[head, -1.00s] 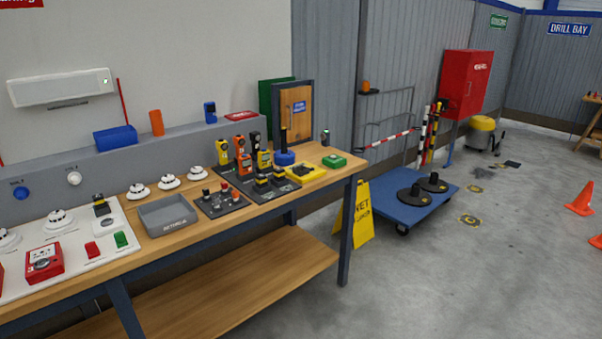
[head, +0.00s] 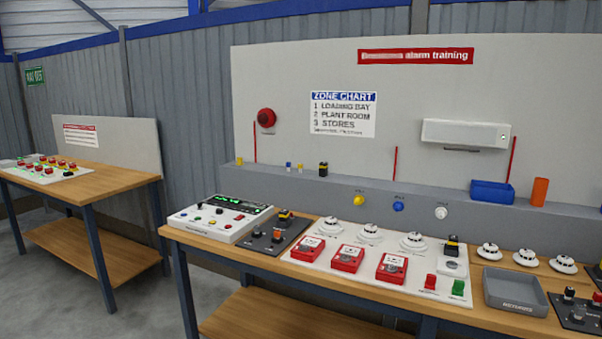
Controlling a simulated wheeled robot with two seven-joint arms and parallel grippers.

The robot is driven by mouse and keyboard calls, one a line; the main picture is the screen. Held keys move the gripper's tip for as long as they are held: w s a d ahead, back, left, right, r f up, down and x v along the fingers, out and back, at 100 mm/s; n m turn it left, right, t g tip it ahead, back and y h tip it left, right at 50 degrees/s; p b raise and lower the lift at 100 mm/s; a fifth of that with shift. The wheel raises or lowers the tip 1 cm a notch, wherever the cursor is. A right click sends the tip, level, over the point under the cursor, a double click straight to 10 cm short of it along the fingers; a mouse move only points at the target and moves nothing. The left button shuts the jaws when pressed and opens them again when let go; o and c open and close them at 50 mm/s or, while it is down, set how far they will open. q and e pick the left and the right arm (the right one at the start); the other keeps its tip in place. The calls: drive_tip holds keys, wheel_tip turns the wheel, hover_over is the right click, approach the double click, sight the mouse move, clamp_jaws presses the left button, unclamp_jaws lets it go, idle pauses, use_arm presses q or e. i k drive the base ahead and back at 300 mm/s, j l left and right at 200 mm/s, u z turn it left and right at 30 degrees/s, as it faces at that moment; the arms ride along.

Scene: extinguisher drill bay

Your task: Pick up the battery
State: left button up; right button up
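Several small black blocks with yellow parts look like possible batteries; I cannot tell which one the task means. One block (head: 323,169) stands on the grey ledge behind the bench. Another block (head: 285,219) sits on the dark panel (head: 262,246) beside the control unit. A third block (head: 452,246) stands on the white board (head: 340,277), near its right end. Neither of my grippers shows in the head view.
The wooden bench (head: 210,260) carries a control unit (head: 222,219), red call points (head: 347,258), white detectors (head: 413,243) and a grey tray (head: 516,291). A blue bin (head: 492,192) sits on the ledge. A second bench (head: 110,182) stands left, with open floor between.

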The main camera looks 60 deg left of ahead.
sight(322, 167)
drive_tip(key=u, duration=1.85)
drive_tip(key=i+j+z, duration=0.15)
drive_tip(key=z, duration=0.35)
drive_tip(key=i+j+z, duration=0.15)
drive_tip(key=z, duration=0.35)
drive_tip(key=i+j+z, duration=0.1)
drive_tip(key=j+z, duration=0.25)
drive_tip(key=z, duration=0.15)
